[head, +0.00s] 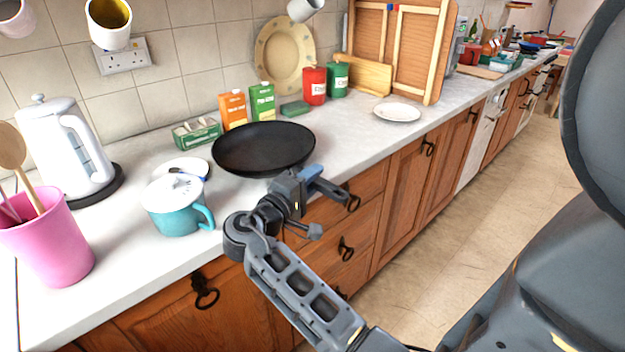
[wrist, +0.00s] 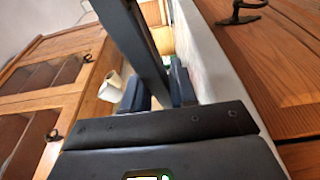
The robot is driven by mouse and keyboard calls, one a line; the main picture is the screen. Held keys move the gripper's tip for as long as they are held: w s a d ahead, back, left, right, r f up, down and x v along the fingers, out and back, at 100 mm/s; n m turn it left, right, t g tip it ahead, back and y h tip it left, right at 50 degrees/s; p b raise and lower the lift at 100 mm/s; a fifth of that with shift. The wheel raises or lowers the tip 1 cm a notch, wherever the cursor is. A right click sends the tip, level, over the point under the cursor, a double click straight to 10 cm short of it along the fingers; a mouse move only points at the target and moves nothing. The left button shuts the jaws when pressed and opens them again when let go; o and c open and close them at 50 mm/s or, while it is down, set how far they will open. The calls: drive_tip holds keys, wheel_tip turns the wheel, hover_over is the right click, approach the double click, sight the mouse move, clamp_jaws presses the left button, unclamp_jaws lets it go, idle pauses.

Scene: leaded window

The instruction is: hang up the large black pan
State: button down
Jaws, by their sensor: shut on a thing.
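The large black pan (head: 264,147) is over the worktop in the middle of the head view, its dark open side facing up. My gripper (head: 312,183) is at the pan's near right side, by the counter's front edge. In the wrist view a dark bar, the pan's handle (wrist: 140,40), runs between the two fingers (wrist: 157,90), and the gripper is shut on it. I cannot tell whether the pan's base touches the worktop. No empty hook for the pan is clear in either view.
Cartons (head: 233,108) and canisters (head: 314,85) stand behind. A white mug (head: 109,24) hangs above. Worktop right of the pan is clear up to a plate (head: 398,112).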

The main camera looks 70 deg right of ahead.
drive_tip(key=shift+r+p, duration=1.95)
drive_tip(key=shift+r, duration=0.55)
drive_tip(key=shift+f, duration=0.1)
